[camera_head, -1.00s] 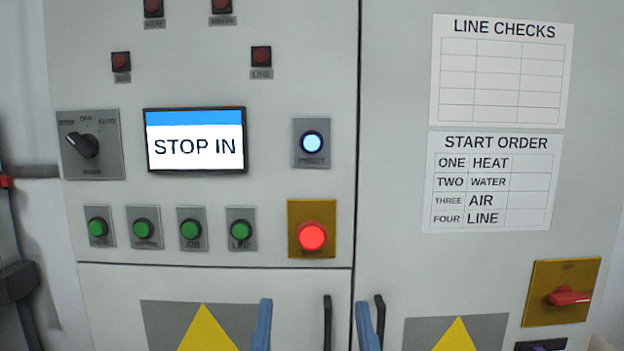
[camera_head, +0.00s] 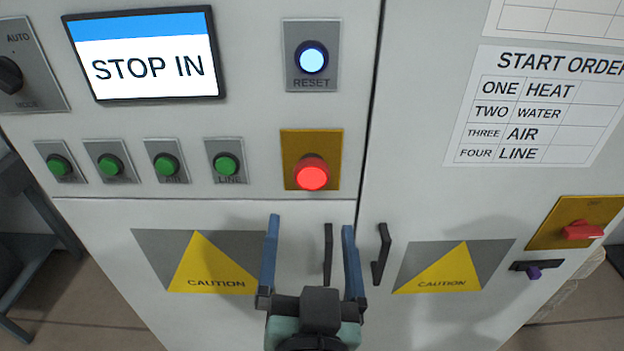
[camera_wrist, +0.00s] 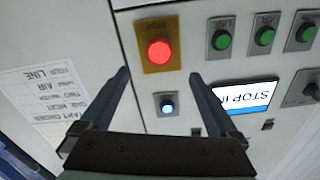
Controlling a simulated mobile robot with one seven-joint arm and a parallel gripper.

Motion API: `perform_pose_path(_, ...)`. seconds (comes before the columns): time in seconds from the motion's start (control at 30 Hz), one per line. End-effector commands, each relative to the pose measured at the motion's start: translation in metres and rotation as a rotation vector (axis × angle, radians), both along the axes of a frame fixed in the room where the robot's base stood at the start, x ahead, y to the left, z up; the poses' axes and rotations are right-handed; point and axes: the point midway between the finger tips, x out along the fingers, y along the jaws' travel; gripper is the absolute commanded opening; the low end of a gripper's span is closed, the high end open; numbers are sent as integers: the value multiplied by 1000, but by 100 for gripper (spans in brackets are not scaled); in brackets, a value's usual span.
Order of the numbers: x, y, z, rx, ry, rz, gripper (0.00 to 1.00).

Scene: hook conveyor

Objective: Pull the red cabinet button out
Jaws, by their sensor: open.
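The red cabinet button (camera_head: 311,173) is a round, lit button on a yellow plate (camera_head: 333,138) at the lower right of the left cabinet panel. It also shows in the wrist view (camera_wrist: 159,52), upside down, beyond and between my fingers. My gripper (camera_head: 309,222) is open and empty, its two blue fingers apart, below the button in the head view. In the wrist view the fingers (camera_wrist: 160,78) do not touch the button. The display (camera_head: 145,55) reads STOP IN.
A lit white-blue RESET button (camera_head: 313,57) sits above the red one. Several green buttons (camera_head: 167,164) line up to its left. Black door handles (camera_head: 328,254) stand out behind my fingers. A red rotary switch (camera_head: 583,230) is at the far right.

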Motion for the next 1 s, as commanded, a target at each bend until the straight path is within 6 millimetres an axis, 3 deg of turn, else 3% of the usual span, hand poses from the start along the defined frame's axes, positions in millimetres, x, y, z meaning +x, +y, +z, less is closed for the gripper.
perform_pose_path(0.17, 14, -1, -2, -3, -5, -5, 96)
perform_pose_path(0.63, 93, -1, 4, -2, 1, -4, 96)
perform_pose_path(1.0, 114, -1, 1, -1, 0, -4, 96)
